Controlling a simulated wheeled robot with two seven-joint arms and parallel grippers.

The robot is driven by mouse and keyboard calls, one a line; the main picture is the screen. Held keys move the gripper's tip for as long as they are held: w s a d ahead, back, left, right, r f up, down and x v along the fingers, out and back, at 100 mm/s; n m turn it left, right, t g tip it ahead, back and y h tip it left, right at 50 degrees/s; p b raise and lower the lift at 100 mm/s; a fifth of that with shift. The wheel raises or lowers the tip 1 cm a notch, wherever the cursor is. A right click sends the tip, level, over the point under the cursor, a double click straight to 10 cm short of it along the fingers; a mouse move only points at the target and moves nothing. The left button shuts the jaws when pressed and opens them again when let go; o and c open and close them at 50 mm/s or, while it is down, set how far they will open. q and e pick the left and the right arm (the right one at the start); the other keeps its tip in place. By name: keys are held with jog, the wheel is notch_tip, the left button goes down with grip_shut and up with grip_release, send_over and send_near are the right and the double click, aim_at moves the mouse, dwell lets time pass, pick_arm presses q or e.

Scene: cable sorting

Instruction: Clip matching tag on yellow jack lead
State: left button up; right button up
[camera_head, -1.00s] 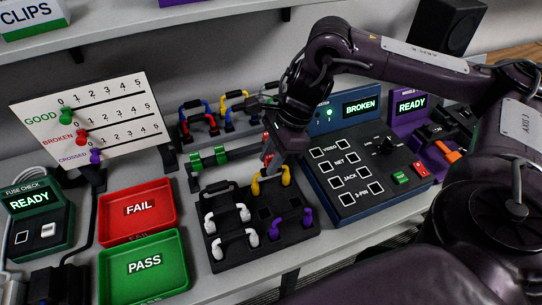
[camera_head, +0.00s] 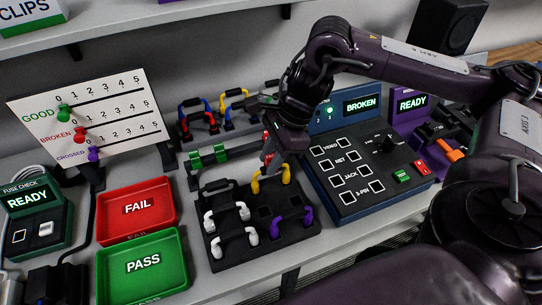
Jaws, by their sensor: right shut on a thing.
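The yellow lead (camera_head: 257,185) stands at the back of the black lead rack (camera_head: 264,215), both its ends in the rack. Green tags (camera_head: 208,157) sit on a dark rail behind the rack. A bit of red (camera_head: 266,139) shows beside the gripper, mostly hidden, probably a tag on that rail. The blue tester (camera_head: 362,155) to the right shows BROKEN. My left gripper is not in view.
White leads (camera_head: 225,230) and a purple lead (camera_head: 292,222) share the rack. Red FAIL (camera_head: 172,228) and green PASS (camera_head: 180,282) trays lie to the left. A pegged score board (camera_head: 130,90) and a rack of coloured leads (camera_head: 205,128) stand behind.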

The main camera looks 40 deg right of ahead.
jog(key=shift+f, duration=0.15)
jog(key=o, duration=1.6)
jog(key=shift+r+p, duration=2.9)
jog(key=shift+r, duration=1.15)
